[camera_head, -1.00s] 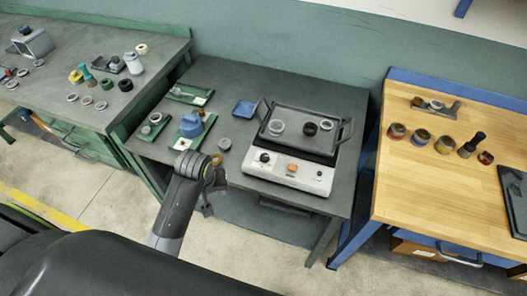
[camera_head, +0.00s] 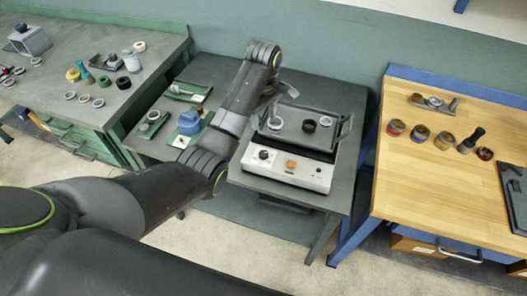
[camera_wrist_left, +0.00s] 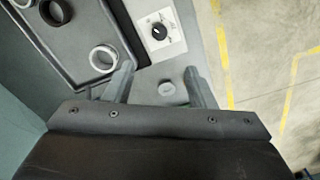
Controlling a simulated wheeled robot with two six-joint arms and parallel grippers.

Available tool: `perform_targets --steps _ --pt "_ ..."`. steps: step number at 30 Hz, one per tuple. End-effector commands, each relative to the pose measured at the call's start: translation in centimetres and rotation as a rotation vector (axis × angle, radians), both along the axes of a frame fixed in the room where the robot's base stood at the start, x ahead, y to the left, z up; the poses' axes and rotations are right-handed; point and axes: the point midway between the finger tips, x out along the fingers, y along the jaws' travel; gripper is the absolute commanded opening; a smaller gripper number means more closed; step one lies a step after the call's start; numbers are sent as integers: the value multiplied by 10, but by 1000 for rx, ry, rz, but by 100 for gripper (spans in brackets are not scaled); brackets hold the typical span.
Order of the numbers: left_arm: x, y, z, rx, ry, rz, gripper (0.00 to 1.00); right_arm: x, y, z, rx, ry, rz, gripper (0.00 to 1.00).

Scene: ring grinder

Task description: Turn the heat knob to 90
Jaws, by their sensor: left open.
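The hot plate (camera_head: 289,170) has a white front panel with a black knob (camera_head: 264,155) at its left end. An orange switch (camera_head: 291,164) and a smaller dark knob (camera_head: 319,170) sit further right. My left gripper (camera_head: 277,98) is over the left side of the hot plate, partly hidden by its own arm. In the left wrist view my left gripper (camera_wrist_left: 161,80) is open and empty. The black knob (camera_wrist_left: 159,31), with a white pointer mark, lies beyond the fingertips, apart from them. The scale is too small to read. My right gripper is out of view.
A dark tray (camera_head: 325,148) on the hot plate carries several rings, including a pale ring (camera_wrist_left: 103,57) near the left finger. A blue-topped piece (camera_head: 190,122) stands left. A wooden table (camera_head: 430,165) stands right.

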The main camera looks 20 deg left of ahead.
Motion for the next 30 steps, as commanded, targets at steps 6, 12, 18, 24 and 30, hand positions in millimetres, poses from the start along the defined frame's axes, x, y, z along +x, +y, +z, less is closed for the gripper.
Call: perform_targets --steps 6,12,18,24,30 --pt "0 0 -31 0 0 -1 51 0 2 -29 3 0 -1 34" --pt "-1 0 -70 0 4 0 51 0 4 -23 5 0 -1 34" --pt "-2 0 -114 1 4 -2 51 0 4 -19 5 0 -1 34" --pt "-1 0 -147 1 2 -2 51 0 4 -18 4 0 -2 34" --pt "-1 0 -163 1 0 -2 51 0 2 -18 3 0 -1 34"
